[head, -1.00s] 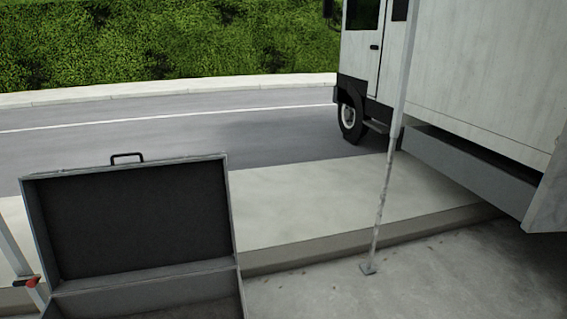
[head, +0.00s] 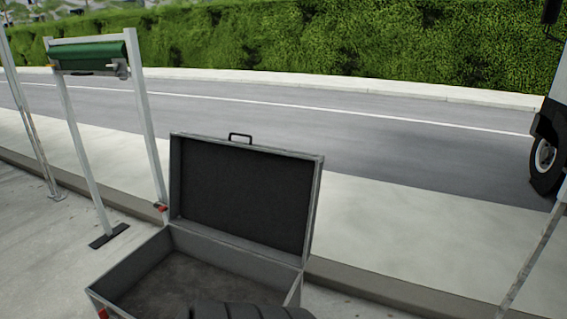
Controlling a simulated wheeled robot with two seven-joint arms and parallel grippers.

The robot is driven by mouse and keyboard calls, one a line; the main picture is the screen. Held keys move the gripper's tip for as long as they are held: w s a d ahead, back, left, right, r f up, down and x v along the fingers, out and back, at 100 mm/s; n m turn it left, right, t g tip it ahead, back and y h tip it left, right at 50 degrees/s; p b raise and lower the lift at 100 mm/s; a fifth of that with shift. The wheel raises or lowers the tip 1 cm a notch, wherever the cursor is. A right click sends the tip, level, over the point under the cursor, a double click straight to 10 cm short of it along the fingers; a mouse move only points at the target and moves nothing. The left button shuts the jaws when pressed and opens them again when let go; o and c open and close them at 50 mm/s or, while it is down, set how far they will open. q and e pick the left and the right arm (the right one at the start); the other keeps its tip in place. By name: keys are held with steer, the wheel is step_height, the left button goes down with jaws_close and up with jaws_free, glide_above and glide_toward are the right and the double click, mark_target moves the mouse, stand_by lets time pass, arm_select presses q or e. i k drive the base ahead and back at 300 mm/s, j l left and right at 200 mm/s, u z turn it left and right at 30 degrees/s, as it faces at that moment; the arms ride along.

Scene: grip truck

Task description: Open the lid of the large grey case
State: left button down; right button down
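The large grey case (head: 235,248) stands at the lower middle of the head view. Its lid (head: 242,197) is open and raised roughly upright at the back, with its dark lining facing me and a black handle (head: 240,138) on the top edge. The visible part of the case floor looks empty. A dark ribbed shape (head: 250,312) at the bottom edge covers part of the case's near side; I cannot tell what it is. Neither of my grippers is in view.
A metal frame (head: 147,135) with a green roll (head: 90,54) stands left of the case. A thin pole (head: 535,255) stands at the right, near the truck's wheel (head: 545,157). A kerb (head: 370,285) runs behind the case, with the road (head: 400,140) beyond.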

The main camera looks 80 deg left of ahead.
mark_target(260, 200)
steer(key=i+j+u, duration=0.3)
steer(key=u, duration=0.15)
steer(key=i+j+u, duration=0.2)
steer(key=i+u, duration=0.75)
steer(key=i+l+u, duration=0.1)
steer(key=i+u, duration=0.2)
steer(key=u, duration=0.15)
steer(key=i+l+u, duration=0.25)
steer(key=i+u, duration=0.25)
steer(key=k, duration=0.1)
